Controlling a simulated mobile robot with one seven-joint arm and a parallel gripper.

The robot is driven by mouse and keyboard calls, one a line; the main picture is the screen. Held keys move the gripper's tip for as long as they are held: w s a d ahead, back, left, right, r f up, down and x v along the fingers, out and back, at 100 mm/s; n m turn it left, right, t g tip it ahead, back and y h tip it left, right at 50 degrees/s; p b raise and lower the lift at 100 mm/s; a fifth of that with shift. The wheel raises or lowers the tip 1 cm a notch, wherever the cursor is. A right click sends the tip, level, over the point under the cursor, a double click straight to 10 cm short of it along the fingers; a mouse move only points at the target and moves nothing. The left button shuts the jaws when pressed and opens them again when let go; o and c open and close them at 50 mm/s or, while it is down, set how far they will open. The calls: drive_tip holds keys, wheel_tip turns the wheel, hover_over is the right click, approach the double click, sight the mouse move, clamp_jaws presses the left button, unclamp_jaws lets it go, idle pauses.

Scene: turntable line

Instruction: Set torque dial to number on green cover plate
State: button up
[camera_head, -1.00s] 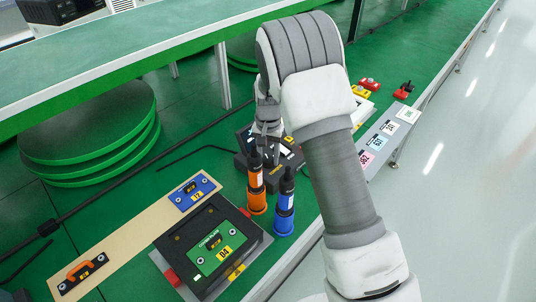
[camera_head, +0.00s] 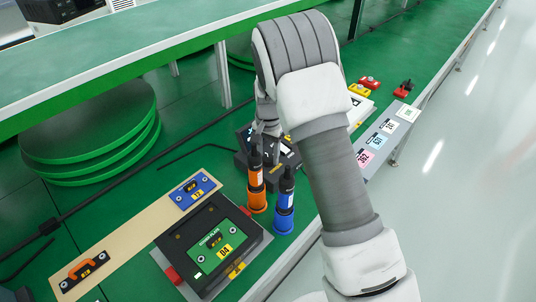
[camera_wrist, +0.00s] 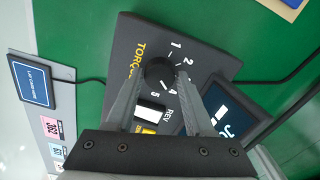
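The green cover plate (camera_head: 212,252) sits on a black case at front left in the head view, with a yellow label reading 04. The torque dial (camera_wrist: 158,72) is a dark round knob on a black box (camera_wrist: 128,50), marked TORQUE. Numbers 1, 2, 4 and 5 show around it; the place of 3 is covered by a finger, and I cannot read the pointer. My gripper (camera_wrist: 161,77) has one finger on each side of the knob. I cannot tell whether the fingers press on it. In the head view, my arm partly hides the box (camera_head: 243,161).
Orange (camera_head: 257,185) and blue (camera_head: 285,205) drivers stand upright between the case and the dial box. A screen (camera_wrist: 230,118) is beside the dial in the wrist view. A blue sign (camera_wrist: 34,82) stands at left. Cables cross the green table.

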sight(268, 157)
drive_tip(key=o, duration=0.3)
wheel_tip(268, 157, up, 17)
drive_tip(key=p, duration=0.1)
drive_tip(key=shift+r+p, duration=0.2)
drive_tip(key=shift+p, duration=0.2)
idle(0.4)
drive_tip(key=s+d+r+n+t+y+p, duration=0.1)
drive_tip(key=s+d+r, duration=0.3)
drive_tip(key=s+r, duration=0.3)
drive_tip(key=s+d+r+n+t, duration=0.2)
drive_tip(key=s+d+r, duration=0.2)
drive_tip(key=s+r, duration=0.3)
drive_tip(key=s+d+n+t+h+p, duration=0.1)
drive_tip(key=s+d+n+t, duration=0.1)
drive_tip(key=s, duration=1.4)
drive_tip(key=shift+s+d+n+t, duration=0.3)
drive_tip(key=shift+d+n, duration=0.2)
drive_tip(key=shift+d, duration=0.25)
